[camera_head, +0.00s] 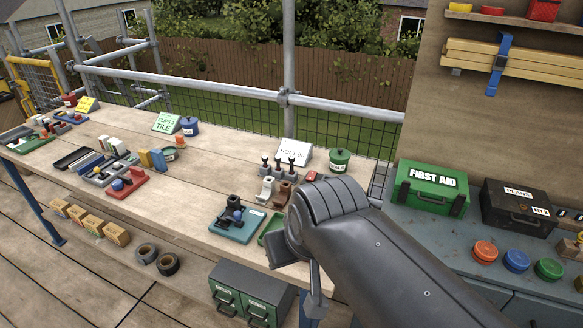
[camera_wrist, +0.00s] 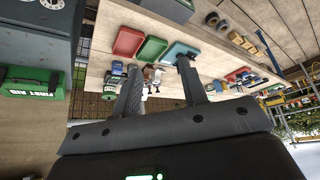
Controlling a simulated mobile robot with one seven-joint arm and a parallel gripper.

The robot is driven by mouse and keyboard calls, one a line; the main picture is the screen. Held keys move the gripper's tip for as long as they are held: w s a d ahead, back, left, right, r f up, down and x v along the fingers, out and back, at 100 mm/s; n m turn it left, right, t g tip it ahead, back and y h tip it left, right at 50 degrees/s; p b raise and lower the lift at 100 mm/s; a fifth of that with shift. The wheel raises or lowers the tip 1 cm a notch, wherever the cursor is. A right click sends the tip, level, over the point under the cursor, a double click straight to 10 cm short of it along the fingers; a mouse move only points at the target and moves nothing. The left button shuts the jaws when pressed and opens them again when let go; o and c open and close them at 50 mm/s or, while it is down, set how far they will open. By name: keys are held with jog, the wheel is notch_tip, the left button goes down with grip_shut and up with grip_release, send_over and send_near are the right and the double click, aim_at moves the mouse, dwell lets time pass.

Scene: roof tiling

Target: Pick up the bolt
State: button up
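Several dark upright pieces with knobbed tops (camera_head: 278,163) stand in front of a white sign that seems to read "BOLT" (camera_head: 293,152); they look like the bolts, but are too small to be sure. A white piece (camera_head: 267,189) and a brown piece (camera_head: 284,193) stand just in front of them. My gripper (camera_wrist: 160,66) is open, its two fingers apart with nothing held between them. In the head view it is mostly hidden by my arm, at the table's front right edge, apart from these pieces. In the wrist view small pieces lie beyond the fingers, partly hidden.
A teal tray (camera_head: 230,236) with a dark block and blue ball, and a green tray (camera_head: 270,229), lie left of my arm. A green pot (camera_head: 340,161) stands right of the sign. A first aid box (camera_head: 432,189) is on the right bench. Bare table lies left of the teal tray.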

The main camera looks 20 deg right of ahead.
jog(key=shift+o, duration=0.8)
